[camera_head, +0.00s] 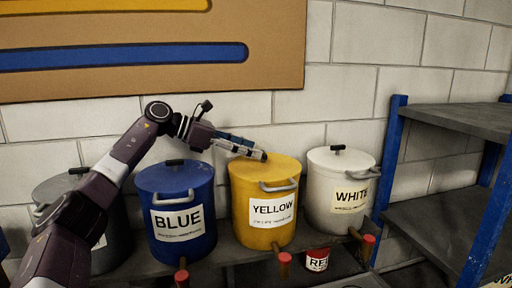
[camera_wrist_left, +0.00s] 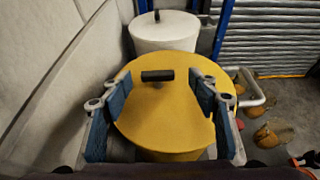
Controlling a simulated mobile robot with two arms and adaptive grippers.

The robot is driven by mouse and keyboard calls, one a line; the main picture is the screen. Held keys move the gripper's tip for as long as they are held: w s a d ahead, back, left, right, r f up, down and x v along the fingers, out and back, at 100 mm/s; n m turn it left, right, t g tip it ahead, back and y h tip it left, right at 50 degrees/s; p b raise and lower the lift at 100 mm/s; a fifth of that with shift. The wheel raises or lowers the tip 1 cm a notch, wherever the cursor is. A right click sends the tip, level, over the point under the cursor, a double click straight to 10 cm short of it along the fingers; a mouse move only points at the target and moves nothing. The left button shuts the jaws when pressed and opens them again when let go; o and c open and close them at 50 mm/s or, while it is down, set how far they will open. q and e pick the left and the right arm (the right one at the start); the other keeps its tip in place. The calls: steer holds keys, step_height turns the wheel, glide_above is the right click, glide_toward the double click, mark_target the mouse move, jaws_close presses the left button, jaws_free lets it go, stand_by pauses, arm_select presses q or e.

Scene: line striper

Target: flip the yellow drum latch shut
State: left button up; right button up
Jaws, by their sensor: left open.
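The yellow drum (camera_head: 263,220) stands on a dark shelf between the blue and white drums, its lid down. A grey bent bar (camera_head: 279,185), perhaps the latch, juts from its front rim; it also shows at the right of the lid in the left wrist view (camera_wrist_left: 252,98). A black knob (camera_wrist_left: 157,76) sits on the yellow lid (camera_wrist_left: 165,115). My left gripper (camera_head: 262,155) is over the back of the lid, open and empty. In the left wrist view its blue-padded fingers (camera_wrist_left: 155,90) spread on either side of the knob. Contact cannot be told. My right gripper is not in view.
The blue drum (camera_head: 182,230) stands to the left, and the white drum (camera_head: 338,205) to the right. A grey drum (camera_head: 60,188) is partly behind my left arm. Red-tipped taps (camera_head: 284,257) stick out below. A blue-post rack (camera_head: 450,200) stands at right; a block wall is behind.

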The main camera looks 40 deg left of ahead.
arm_select(q)
steer(key=shift+x, duration=1.1)
steer(key=shift+w+a+f, duration=0.1)
steer(key=shift+w+f, duration=0.1)
steer(key=shift+w, duration=0.1)
steer(key=shift+s, duration=0.1)
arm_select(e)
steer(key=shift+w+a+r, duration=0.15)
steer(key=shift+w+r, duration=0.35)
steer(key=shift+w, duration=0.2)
arm_select(q)
steer(key=shift+c, duration=1.3)
steer(key=c, duration=0.9)
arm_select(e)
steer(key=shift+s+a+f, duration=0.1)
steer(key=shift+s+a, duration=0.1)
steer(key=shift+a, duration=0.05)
